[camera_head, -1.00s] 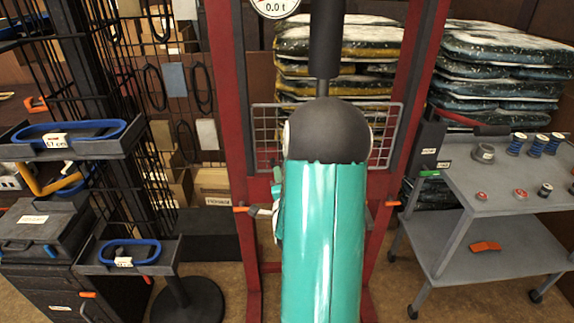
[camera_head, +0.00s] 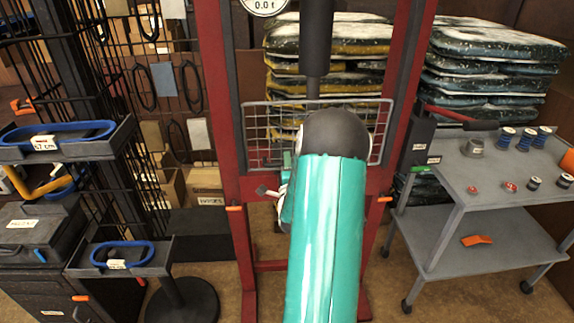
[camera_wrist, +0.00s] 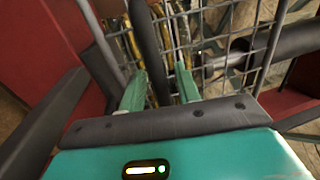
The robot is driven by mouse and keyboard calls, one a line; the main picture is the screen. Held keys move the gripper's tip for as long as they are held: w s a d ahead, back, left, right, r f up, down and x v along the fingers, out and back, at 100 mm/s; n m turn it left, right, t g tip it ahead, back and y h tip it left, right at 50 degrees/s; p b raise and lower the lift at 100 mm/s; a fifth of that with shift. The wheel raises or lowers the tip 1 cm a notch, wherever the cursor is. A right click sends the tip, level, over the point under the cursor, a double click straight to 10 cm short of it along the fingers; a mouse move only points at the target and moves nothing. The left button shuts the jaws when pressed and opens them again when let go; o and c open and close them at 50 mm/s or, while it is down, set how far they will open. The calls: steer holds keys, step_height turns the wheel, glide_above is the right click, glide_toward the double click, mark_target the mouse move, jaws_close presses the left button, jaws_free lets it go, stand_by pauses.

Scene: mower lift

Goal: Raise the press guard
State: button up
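The press guard (camera_head: 257,128) is a grey wire mesh panel across the red press frame (camera_head: 213,100). Its middle is hidden behind my teal arm. In the wrist view the guard mesh (camera_wrist: 213,45) fills the space just beyond my gripper (camera_wrist: 160,73). The two green fingers are apart. A dark bar (camera_wrist: 148,45) runs between them with gaps showing on both sides; I cannot tell whether a finger touches it. In the head view my gripper (camera_head: 287,162) shows only partly, beside my arm near the guard's lower edge.
A grey trolley (camera_head: 450,190) with spools and small parts stands at the right. A dark rack with blue belts on trays (camera_head: 125,255) and a round-based stand (camera_head: 182,303) are at the left. Stacked bags (camera_head: 490,65) lie behind the press. A dial gauge (camera_head: 264,5) is at the top.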

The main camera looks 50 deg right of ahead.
jaws_close()
steer(key=shift+r, duration=0.1)
glide_toward(287, 103)
steer(key=w+d+r, duration=0.3)
steer(key=w+d, duration=0.1)
steer(key=shift+r, duration=0.4)
jaws_free()
steer(key=shift+f, duration=0.1)
